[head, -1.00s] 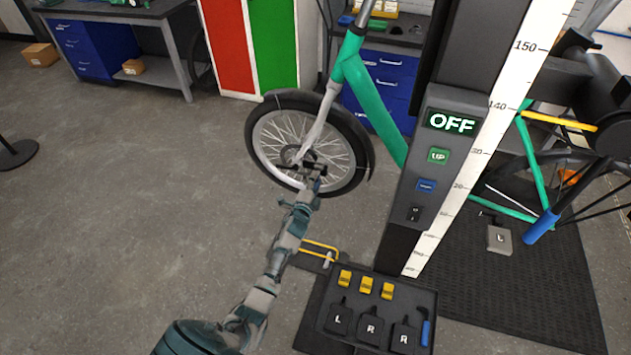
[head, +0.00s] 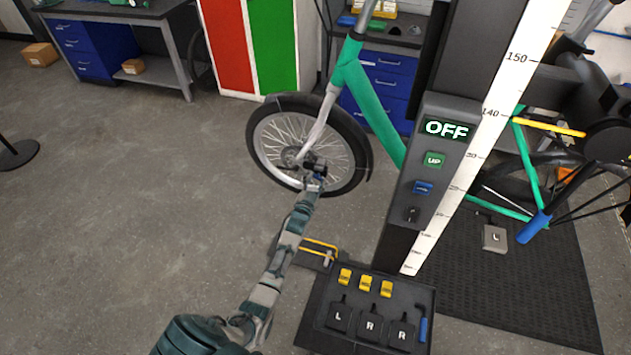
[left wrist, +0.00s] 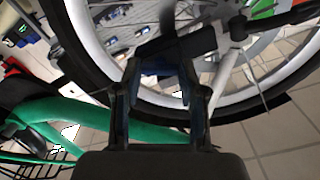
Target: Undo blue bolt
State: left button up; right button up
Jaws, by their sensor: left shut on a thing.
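My left gripper (head: 314,165) reaches to the hub of the bike's front wheel (head: 350,150), on the near side of the fork (head: 321,122). It is shut on a small part at the hub, mostly hidden by the fingers. In the left wrist view the fingers (left wrist: 163,55) close in beside the spokes and a dark bar. I cannot clearly make out the blue bolt itself. My right gripper is not in view.
The lift post (head: 440,150) with an OFF display stands right of the wheel. A tool tray (head: 325,345) with L and R pieces and yellow blocks is at the front.

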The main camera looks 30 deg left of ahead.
pick_arm(q)
jog(key=n, duration=0.3)
jog(key=n+p, duration=0.1)
jog(key=n, duration=0.1)
jog(key=shift+s+f, duration=0.1)
jog(key=shift+f, duration=0.25)
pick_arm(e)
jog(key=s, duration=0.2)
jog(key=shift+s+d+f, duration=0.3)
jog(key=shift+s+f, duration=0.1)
pick_arm(q)
jog(key=shift+f+n, duration=0.1)
jog(key=shift+n, duration=0.2)
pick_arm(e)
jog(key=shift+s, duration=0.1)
pick_arm(q)
jog(key=o, duration=1.1)
jog(key=shift+o, duration=0.2)
jog(key=shift+r, duration=0.2)
